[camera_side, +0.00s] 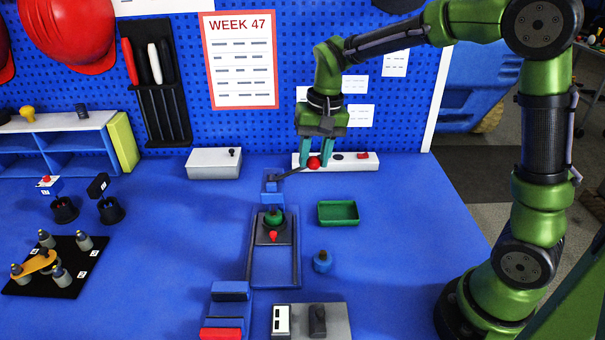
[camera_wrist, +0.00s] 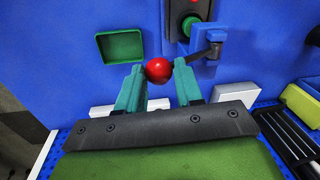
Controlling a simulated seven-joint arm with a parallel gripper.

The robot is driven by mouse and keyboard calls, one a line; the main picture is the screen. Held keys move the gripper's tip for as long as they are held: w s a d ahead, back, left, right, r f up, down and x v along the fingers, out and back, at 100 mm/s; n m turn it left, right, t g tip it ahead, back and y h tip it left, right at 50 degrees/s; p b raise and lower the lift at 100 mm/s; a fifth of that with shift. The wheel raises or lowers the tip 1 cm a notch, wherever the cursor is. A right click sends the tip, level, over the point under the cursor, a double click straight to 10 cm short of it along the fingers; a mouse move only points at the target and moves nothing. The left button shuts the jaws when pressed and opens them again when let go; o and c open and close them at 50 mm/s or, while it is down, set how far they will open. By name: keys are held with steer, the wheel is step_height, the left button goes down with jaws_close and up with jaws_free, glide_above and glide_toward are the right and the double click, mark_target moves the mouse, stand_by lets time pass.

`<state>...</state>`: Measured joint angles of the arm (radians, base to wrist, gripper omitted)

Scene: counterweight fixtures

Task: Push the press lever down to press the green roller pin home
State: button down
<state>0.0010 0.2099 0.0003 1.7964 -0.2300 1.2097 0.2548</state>
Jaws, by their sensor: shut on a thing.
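The press lever is a dark bar (camera_side: 293,173) ending in a red ball knob (camera_side: 314,162). It runs from the blue press post (camera_side: 270,187) up and to the right in the side view. My gripper (camera_side: 316,156) points down with its teal fingers shut on the red knob. The wrist view shows the knob (camera_wrist: 158,70) between the fingertips and the lever bar (camera_wrist: 205,53) running to the blue post. The green roller pin (camera_side: 273,216) sits in a dark square block in front of the post, with a red pointer (camera_side: 273,237) nearer the camera. Its seating depth cannot be told.
A green tray (camera_side: 338,212) and a blue knobbed piece (camera_side: 323,261) stand right of the rails (camera_side: 296,262). A white box (camera_side: 213,163) stands at the back left. The right of the table is clear.

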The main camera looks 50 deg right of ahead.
step_height(320, 180, down, 6)
steer(key=s+d+t+y, duration=0.1)
steer(key=t+y, duration=0.1)
steer(key=shift+s+d, duration=0.15)
steer(key=shift+s, duration=0.2)
steer(key=shift+f, duration=0.2)
steer(key=c, duration=0.8)
jaws_free()
steer(key=shift+y, duration=0.3)
steer(key=shift+r, duration=0.1)
steer(key=shift+t, duration=0.4)
steer(key=v, duration=1.1)
steer(key=w+v, duration=0.1)
steer(key=v, duration=0.5)
steer(key=shift+s+r, duration=0.15)
steer(key=shift+r, duration=0.25)
steer(key=shift+d, duration=0.1)
